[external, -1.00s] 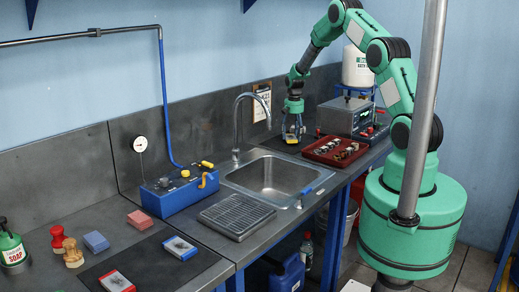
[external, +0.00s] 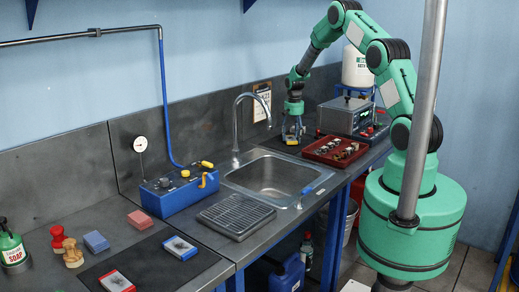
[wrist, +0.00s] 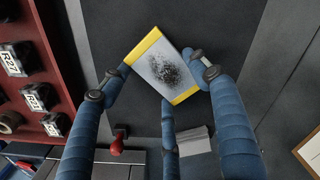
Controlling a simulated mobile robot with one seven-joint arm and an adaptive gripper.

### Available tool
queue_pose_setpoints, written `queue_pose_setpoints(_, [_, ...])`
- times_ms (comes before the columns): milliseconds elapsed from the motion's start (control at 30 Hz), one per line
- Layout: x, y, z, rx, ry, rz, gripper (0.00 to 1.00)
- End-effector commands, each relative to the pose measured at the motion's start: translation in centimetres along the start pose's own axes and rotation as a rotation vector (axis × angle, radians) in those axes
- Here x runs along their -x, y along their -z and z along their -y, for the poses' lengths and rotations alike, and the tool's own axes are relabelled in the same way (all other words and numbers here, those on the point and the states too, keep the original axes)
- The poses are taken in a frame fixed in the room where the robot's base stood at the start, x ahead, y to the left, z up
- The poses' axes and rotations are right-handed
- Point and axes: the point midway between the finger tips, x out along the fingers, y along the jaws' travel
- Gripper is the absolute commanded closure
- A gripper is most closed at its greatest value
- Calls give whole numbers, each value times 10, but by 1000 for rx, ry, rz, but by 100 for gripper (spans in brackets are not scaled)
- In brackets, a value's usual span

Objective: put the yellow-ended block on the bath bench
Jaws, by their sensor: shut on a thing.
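The yellow-ended block (wrist: 164,65) shows in the wrist view, pale with a dark speckled patch and a yellow strip at each end. My gripper (wrist: 165,75) is shut on it, with blue fingers at its sides and one below it in the picture. The block lies turned at a slant over a dark mat (wrist: 225,20). In the external view my gripper (external: 293,134) points down at the bench beyond the sink, left of the red tray. The block is mostly hidden there by the fingers. I cannot tell whether its underside touches the mat.
A red tray (external: 314,153) with several labelled parts is close beside my gripper. A power unit (external: 346,117) and white tank (external: 356,68) stand behind it. The sink (external: 270,178) and faucet (external: 237,125) are to the left. A red-knobbed thing (wrist: 117,146) is near the fingers.

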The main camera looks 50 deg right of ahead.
Motion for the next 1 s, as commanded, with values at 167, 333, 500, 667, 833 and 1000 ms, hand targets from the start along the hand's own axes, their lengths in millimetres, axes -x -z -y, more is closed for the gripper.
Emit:
queue_pose_setpoints(167, [-1, 1, 0, 0, 1, -2, 94])
queue_pose_setpoints(333, [-3, 1, 0, 0, 1, -2, 37])
queue_pose_setpoints(500, [-3, 1, 0, 0, 1, -2, 17])
queue_pose_setpoints(667, [-4, 0, 0, 0, 0, -1, 17])
queue_pose_setpoints(833, [-3, 0, 0, 0, 0, 1, 17])
queue_pose_setpoints(1000, [8, 0, 0, 0, 0, -1, 17])
